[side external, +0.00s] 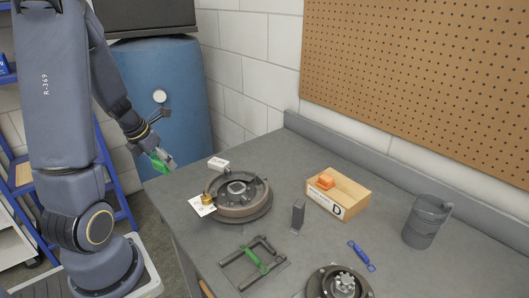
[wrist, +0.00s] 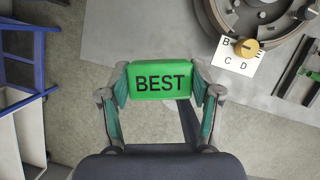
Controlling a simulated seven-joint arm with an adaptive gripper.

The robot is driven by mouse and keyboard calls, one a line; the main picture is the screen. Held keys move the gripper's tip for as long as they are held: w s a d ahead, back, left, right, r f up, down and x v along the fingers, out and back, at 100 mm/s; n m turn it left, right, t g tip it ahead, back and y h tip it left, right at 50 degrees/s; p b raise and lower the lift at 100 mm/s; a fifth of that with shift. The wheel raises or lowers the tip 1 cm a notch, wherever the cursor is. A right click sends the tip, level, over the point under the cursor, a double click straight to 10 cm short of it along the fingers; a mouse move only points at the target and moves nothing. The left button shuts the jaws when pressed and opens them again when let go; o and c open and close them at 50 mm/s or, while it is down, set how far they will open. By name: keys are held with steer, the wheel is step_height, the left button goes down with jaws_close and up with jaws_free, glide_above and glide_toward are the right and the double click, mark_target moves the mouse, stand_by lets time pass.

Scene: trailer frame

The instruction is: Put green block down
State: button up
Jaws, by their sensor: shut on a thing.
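The green block (wrist: 160,79), marked "BEST", is held between the two fingers of my gripper (wrist: 161,88) in the wrist view. In the side external view my gripper (side external: 163,162) is shut on the green block (side external: 158,166) at the left edge of the grey table (side external: 200,240). The wrist view shows floor below and around the block, with the table edge just beyond it. The block is in the air, beside the table rather than clearly over it.
A round drum part (side external: 243,211) with a lettered card (side external: 201,206) stands near the table's left edge, beside a small white box (side external: 218,163). A wooden box marked D (side external: 346,197), a grey mug (side external: 424,222), a green-handled frame (side external: 254,262), a blue tool (side external: 362,256) and a geared hub (side external: 340,284) are farther right.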

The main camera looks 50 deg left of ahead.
steer(key=w+a+r, duration=0.1)
steer(key=w+a, duration=0.1)
steer(key=w, duration=0.6)
steer(key=w+d+m, duration=0.1)
steer(key=w+d, duration=0.2)
steer(key=w, duration=0.4)
steer(key=w+d+m, duration=0.1)
steer(key=w+d, duration=0.3)
steer(key=w, duration=0.3)
steer(key=m+h, duration=0.1)
steer(key=m, duration=0.1)
glide_toward(277, 168)
steer(key=shift+w+a+f, duration=0.1)
steer(key=shift+w+f, duration=0.65)
steer(key=shift+w+a+f, duration=0.1)
steer(key=shift+w+f, duration=0.25)
steer(key=shift+f, duration=0.05)
steer(key=shift+w+f, duration=0.2)
steer(key=shift+f, duration=1.55)
steer(key=shift+f, duration=0.1)
